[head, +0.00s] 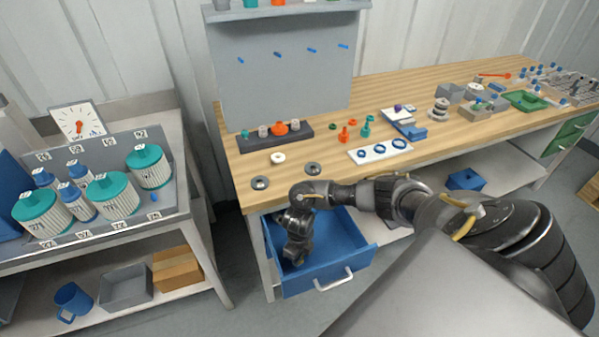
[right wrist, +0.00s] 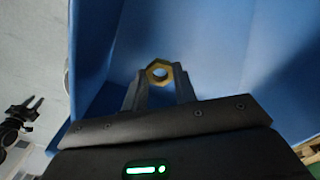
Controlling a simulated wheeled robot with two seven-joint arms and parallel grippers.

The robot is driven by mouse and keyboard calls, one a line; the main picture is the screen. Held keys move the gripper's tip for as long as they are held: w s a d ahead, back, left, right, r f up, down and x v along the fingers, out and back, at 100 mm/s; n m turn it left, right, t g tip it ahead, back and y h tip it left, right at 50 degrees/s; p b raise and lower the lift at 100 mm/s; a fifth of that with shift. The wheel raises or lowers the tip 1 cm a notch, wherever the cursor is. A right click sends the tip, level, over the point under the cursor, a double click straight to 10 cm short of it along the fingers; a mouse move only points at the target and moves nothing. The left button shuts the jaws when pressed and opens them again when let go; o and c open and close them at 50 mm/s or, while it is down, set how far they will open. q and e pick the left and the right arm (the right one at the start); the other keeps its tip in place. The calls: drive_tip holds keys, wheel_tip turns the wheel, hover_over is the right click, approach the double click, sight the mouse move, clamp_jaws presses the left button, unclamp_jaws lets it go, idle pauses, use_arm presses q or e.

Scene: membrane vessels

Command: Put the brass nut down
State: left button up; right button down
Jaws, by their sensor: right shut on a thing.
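The brass nut (right wrist: 158,73) is a hexagonal ring, held between the fingertips of my right gripper (right wrist: 160,82) in the right wrist view. In the head view my right gripper (head: 297,262) points down inside the open blue drawer (head: 340,240), and the nut is hidden there. The blue floor and walls of the drawer surround the nut in the wrist view. I cannot tell whether the nut touches the floor. A dark pronged shape at the wrist view's left edge may be my left gripper (right wrist: 22,112); its state is unclear.
The wooden workbench (head: 235,165) stands above the drawer. On its near corner lie two grey discs (head: 260,183) and a white ring (head: 278,158). A dark rack (head: 300,138) and a white board with blue rings (head: 365,155) stand farther back. A shelf unit with teal-lidded vessels (head: 110,192) is at left.

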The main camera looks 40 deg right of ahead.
drive_tip(key=shift+d+f, duration=0.1)
drive_tip(key=shift+f, duration=1.15)
drive_tip(key=shift+f+b, duration=0.2)
drive_tip(key=shift+b, duration=0.1)
drive_tip(key=c, duration=1.1)
unclamp_jaws()
drive_tip(key=shift+r, duration=0.1)
drive_tip(key=shift+r+p, duration=0.35)
drive_tip(key=shift+r, duration=0.1)
wheel_tip(320, 180, up, 11)
drive_tip(key=shift+r+p, duration=0.2)
drive_tip(key=shift+p, duration=0.55)
